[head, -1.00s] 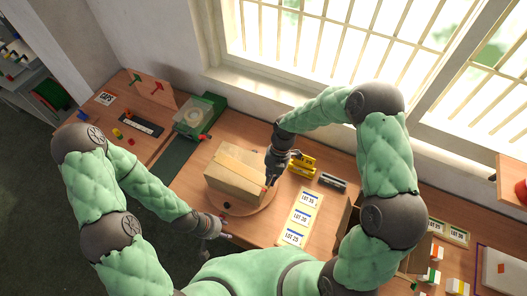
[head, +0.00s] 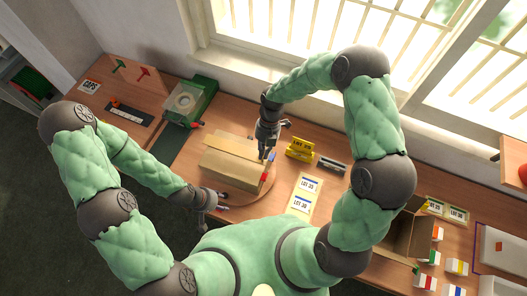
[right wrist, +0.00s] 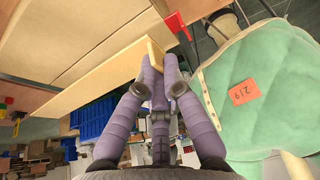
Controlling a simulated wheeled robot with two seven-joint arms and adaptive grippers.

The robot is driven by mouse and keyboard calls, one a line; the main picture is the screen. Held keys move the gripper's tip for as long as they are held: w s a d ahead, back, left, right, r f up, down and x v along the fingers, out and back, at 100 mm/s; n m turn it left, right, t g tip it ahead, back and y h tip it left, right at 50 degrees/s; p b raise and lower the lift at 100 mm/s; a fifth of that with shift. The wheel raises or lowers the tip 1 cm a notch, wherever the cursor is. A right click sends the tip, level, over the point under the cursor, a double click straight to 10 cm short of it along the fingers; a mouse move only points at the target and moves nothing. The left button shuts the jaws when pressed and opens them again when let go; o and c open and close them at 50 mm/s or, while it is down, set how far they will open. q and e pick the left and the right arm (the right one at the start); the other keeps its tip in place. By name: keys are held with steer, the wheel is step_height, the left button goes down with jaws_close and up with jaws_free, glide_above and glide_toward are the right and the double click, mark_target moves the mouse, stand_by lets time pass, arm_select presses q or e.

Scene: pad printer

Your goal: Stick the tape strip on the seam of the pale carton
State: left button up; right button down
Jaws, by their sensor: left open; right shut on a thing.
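The pale carton (head: 226,177) sits on a round wooden turntable (head: 250,197) in the middle of the bench. A paler band runs lengthwise along its top. My right gripper (head: 264,157) points down at the carton's right end. In the right wrist view, my right gripper (right wrist: 158,82) is shut at the end of a long tan strip-like piece (right wrist: 85,88), apparently the tape strip. The fingers hide the grip, and I cannot tell whether the strip touches the seam. My left gripper (head: 218,198) is open and empty, in front of the carton near the turntable's edge.
A red piece (head: 264,177) stands at the carton's right end. A green machine (head: 190,102) is at the back left. A yellow block (head: 300,149), a dark stapler-like tool (head: 331,165) and lot cards (head: 304,193) lie to the right. An open brown box (head: 408,232) stands further right.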

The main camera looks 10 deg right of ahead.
mark_target(264, 164)
steer(key=shift+s+f+b, duration=0.15)
steer(key=shift+f+b, duration=0.35)
steer(key=shift+f, duration=0.2)
steer(key=shift+f+b, duration=1.5)
steer(key=shift+f, duration=0.5)
steer(key=shift+f+b, duration=0.6)
steer(key=shift+f, duration=0.05)
steer(key=c, duration=1.3)
jaws_free()
steer(key=shift+r, duration=0.1)
steer(key=shift+r+p, duration=1.8)
steer(key=shift+r, duration=1.15)
